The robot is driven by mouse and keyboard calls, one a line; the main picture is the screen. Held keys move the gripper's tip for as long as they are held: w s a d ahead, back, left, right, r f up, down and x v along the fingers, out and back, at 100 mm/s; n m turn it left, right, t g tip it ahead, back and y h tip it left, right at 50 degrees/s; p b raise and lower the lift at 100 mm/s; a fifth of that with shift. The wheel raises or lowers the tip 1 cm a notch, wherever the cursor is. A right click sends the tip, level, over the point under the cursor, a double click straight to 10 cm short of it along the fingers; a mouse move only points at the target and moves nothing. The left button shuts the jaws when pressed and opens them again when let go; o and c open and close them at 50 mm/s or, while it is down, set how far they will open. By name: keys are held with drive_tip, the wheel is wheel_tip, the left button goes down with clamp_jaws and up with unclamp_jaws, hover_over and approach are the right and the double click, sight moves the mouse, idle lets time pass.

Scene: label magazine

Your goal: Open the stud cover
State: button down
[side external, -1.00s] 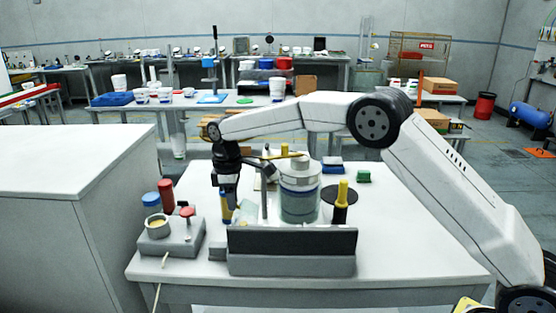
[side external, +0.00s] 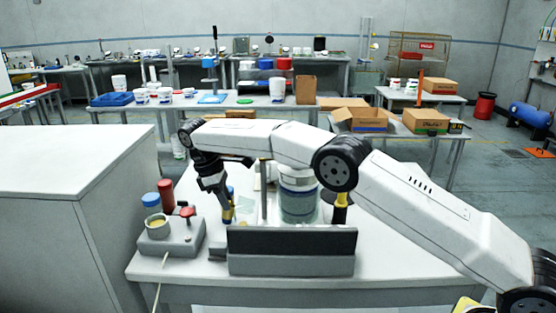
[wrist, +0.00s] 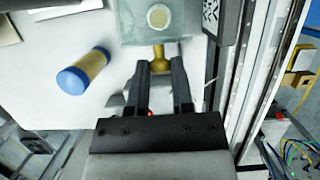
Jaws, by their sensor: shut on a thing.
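A translucent grey-green cover (wrist: 135,28) lies at the top of the wrist view, with a pale round disc (wrist: 159,16) showing through it. A brass knob (wrist: 160,52) sticks out from its near edge. My gripper (wrist: 160,68) has one finger on each side of the knob and is shut on it. In the side view my gripper (side external: 227,216) is low over the white table, tilted, behind the left end of the dark-faced rack. The cover is hard to make out there.
A dark-faced rack (side external: 292,246) stands at the table's front. A grey box with a red button (side external: 172,236) stands at left. A glass jar (side external: 299,203) stands right of my gripper.

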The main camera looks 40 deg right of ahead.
drive_tip(key=shift+w+a+g+h, duration=0.1)
drive_tip(key=shift+w+g+h, duration=0.2)
drive_tip(key=shift+h, duration=0.1)
idle(0.5)
drive_tip(key=c, duration=0.5)
unclamp_jaws()
drive_tip(key=shift+s, duration=0.1)
drive_tip(key=shift+y, duration=0.4)
drive_tip(key=shift+s+d+t+y, duration=0.7)
drive_tip(key=shift+t+y, duration=0.3)
drive_tip(key=shift+t, duration=0.2)
drive_tip(key=shift+s+d+t, duration=0.1)
drive_tip(key=shift+s+t, duration=0.1)
drive_tip(key=shift+t, duration=0.1)
drive_tip(key=shift+y, duration=0.3)
wheel_tip(320, 180, up, 8)
drive_tip(key=shift+f, duration=0.1)
drive_tip(key=s+d+r+g+h, duration=0.1)
drive_tip(key=s+r+g+h, duration=0.2)
drive_tip(key=s, duration=1)
wheel_tip(320, 180, up, 2)
drive_tip(key=shift+s+d+r, duration=0.1)
drive_tip(key=shift+s+d, duration=0.05)
drive_tip(key=shift+s, duration=0.05)
